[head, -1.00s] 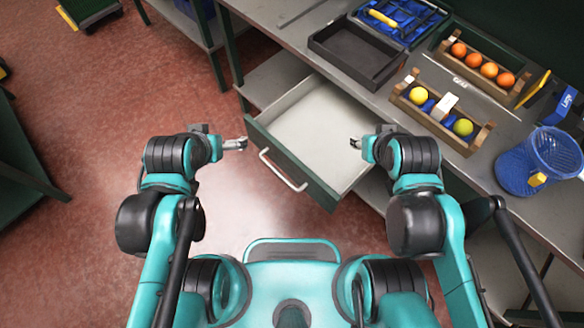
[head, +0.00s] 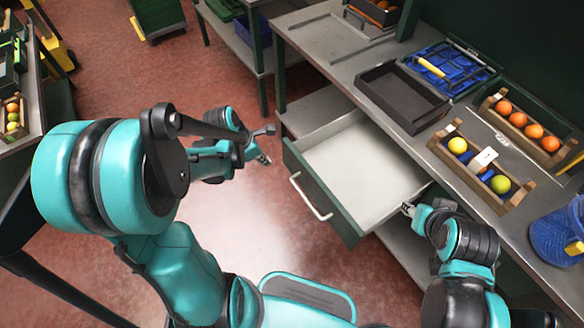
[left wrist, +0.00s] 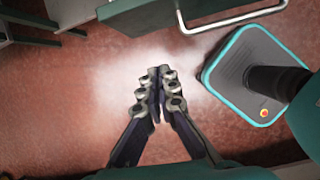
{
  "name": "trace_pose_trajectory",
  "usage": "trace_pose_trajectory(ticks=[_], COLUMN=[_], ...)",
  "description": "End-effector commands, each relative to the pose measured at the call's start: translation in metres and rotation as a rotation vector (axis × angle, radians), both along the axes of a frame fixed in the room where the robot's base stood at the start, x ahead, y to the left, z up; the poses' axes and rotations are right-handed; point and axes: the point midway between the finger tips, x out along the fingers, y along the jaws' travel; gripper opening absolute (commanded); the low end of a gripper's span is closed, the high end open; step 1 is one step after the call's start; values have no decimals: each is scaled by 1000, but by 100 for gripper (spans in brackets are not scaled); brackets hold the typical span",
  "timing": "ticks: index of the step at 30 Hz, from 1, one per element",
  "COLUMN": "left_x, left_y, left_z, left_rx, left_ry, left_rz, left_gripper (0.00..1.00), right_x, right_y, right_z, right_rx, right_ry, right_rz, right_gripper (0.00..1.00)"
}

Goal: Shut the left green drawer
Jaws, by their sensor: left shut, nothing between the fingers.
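The green drawer (head: 320,190) stands pulled out from under the workbench, and its pale inside looks empty. Its white bar handle (head: 310,198) faces my body; the handle also shows at the top of the left wrist view (left wrist: 230,22). My left gripper (head: 264,158) is shut and empty, in the air just left of the drawer front and apart from it. Its two fingers meet over the floor in the left wrist view (left wrist: 159,76). My right gripper (head: 407,209) is by the drawer's right side; its fingers are too small to tell their state.
The workbench (head: 345,57) carries a black tray (head: 402,95), a blue-lined crate (head: 450,68), wooden boxes with oranges (head: 525,120) and yellow-green fruit (head: 478,172), and a blue mesh basket (head: 560,235). Another table (head: 28,95) stands at the far left. Floor left of the drawer is clear.

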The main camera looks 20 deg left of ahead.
Motion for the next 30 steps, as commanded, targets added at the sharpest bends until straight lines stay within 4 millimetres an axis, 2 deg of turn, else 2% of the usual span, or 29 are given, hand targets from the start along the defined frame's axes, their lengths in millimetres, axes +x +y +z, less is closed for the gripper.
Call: trace_pose_trajectory(ticks=[3, 8, 20, 24, 30], left_x=[2, 7, 31, 48, 61], left_y=[2, -2, -21, -35, -44], left_z=[-9, -25, -104, -101, -100], left_rx=[-35, -38, -36, -36, -36], left_ry=[24, 26, 24, 25, 25], left_rz=[70, 76, 73, 72, 74], left_gripper=[0, 0, 0, 0, 0], right_x=[0, 0, 0, 0, 0], right_y=[0, 0, 0, 0, 0], right_z=[-1, -10, -48, -51, -55], right_rx=[0, 0, 0, 0, 0], right_ry=[0, 0, 0, 0, 0], right_rz=[0, 0, 0, 0, 0], right_gripper=[40, 40, 40, 40, 40])
